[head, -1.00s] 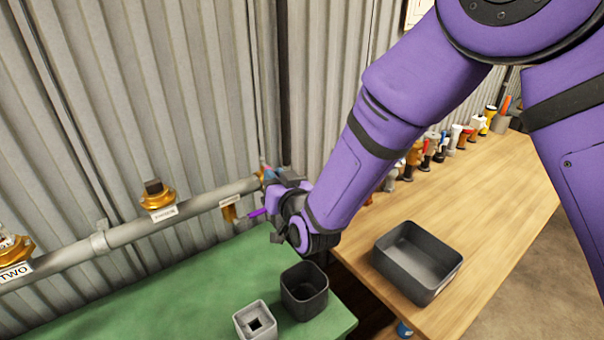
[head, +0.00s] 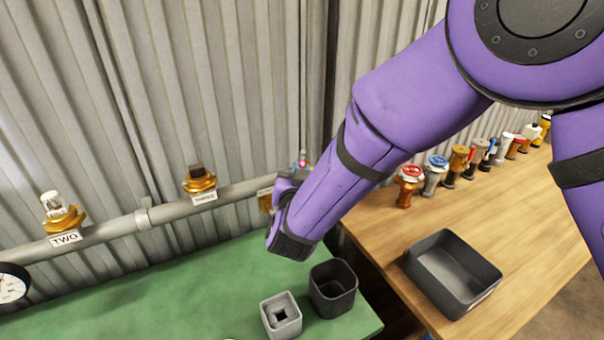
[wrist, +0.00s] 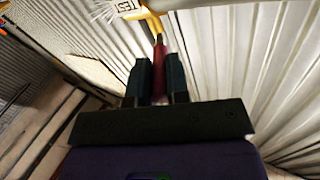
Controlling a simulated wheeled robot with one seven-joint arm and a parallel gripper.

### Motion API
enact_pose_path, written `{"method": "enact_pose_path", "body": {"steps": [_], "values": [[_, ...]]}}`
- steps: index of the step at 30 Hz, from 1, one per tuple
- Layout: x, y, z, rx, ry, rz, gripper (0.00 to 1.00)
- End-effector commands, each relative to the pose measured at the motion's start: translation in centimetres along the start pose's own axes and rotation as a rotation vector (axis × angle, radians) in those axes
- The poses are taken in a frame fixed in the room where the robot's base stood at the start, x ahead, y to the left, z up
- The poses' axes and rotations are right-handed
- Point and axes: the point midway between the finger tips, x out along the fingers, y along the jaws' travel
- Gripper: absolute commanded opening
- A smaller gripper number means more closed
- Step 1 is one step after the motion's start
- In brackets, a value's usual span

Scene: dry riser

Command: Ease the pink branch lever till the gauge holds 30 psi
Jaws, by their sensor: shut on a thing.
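In the wrist view a dark pink-red lever (wrist: 159,62) stands between the two dark fingers of my gripper (wrist: 158,80), which is shut on it. The lever runs up to a yellow brass branch fitting (wrist: 152,22) beside a white label reading TEST. In the head view my forearm and wrist hide the lever and the fingertips; part of the brass branch (head: 265,202) shows just left of the wrist. The pressure gauge (head: 12,283) is cut off by the left edge of the head view, and its reading is too small to tell.
A grey pipe (head: 110,231) runs along the corrugated wall with brass outlets, one labelled TWO (head: 66,238). A dark bin (head: 333,288) and a light grey holder (head: 281,316) stand on the green bench. A grey tray (head: 453,273) and several fittings stand on the wooden table.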

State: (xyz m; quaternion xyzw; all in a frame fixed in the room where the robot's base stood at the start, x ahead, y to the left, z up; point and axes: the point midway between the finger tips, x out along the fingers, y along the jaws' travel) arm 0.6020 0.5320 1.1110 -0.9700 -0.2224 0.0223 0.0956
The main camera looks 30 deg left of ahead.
Motion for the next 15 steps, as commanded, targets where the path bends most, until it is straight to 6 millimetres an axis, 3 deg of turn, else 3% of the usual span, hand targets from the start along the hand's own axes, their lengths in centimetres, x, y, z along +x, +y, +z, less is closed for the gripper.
{"method": "enact_pose_path", "body": {"steps": [6, 7, 10, 15], "values": [[0.03, 0.04, -0.03, -0.001, 0.001, 0.000, 0.00], [0.03, 0.04, -0.03, -0.001, 0.001, 0.000, 0.18], [0.03, 0.04, -0.03, -0.001, 0.001, 0.000, 0.41], [0.03, 0.03, -0.03, 0.000, 0.001, -0.001, 0.41]]}}
